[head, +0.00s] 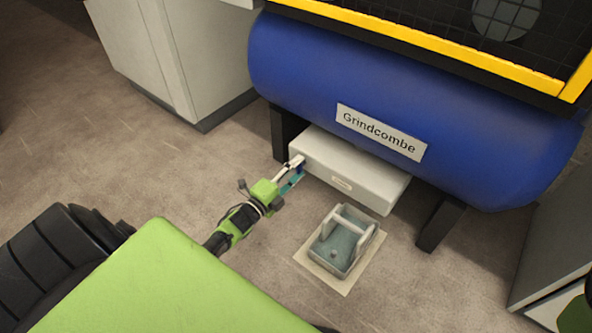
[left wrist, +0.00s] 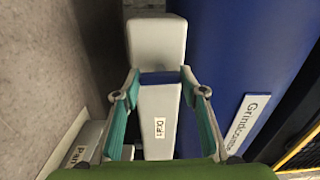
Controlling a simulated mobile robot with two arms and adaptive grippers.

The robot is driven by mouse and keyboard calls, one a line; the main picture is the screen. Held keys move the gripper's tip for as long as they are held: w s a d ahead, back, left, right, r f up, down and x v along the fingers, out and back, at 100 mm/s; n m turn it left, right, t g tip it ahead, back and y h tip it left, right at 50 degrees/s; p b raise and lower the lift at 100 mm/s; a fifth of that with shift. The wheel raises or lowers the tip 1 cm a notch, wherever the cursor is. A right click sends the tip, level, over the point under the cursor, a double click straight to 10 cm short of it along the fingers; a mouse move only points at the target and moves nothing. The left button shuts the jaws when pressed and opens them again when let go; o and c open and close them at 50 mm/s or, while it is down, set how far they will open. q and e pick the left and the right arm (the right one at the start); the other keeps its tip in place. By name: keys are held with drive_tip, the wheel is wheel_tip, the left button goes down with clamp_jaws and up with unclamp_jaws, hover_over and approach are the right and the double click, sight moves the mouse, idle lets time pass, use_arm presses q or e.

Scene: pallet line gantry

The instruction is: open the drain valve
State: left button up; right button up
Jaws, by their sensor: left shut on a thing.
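A white drain box (head: 350,172) sits low under the blue tank, with a small label on its front. In the left wrist view the drain box (left wrist: 158,45) carries a label that seems to read "Drain". A blue valve handle (left wrist: 160,77) shows at the box, between my left fingers. My left gripper (head: 297,165) is at the left end of the box. In the left wrist view, my left gripper (left wrist: 160,85) has its fingertips on either side of the blue handle, shut on it. The valve behind the handle is mostly hidden. My right gripper is not in view.
A grey pan (head: 343,240) with a crossbar stands on a beige mat (head: 340,286) in front of the box. The blue tank (head: 300,70) is above, on black legs (head: 440,222). A grey cabinet (head: 150,50) stands back left. Floor left of my arm is clear.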

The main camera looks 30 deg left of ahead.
use_arm(q)
drive_tip(key=shift+m, duration=0.6)
drive_tip(key=o, duration=1.1)
drive_tip(key=shift+o, duration=0.2)
drive_tip(key=s, duration=1.2)
drive_tip(key=shift+a, duration=0.45)
drive_tip(key=shift+d, duration=0.1)
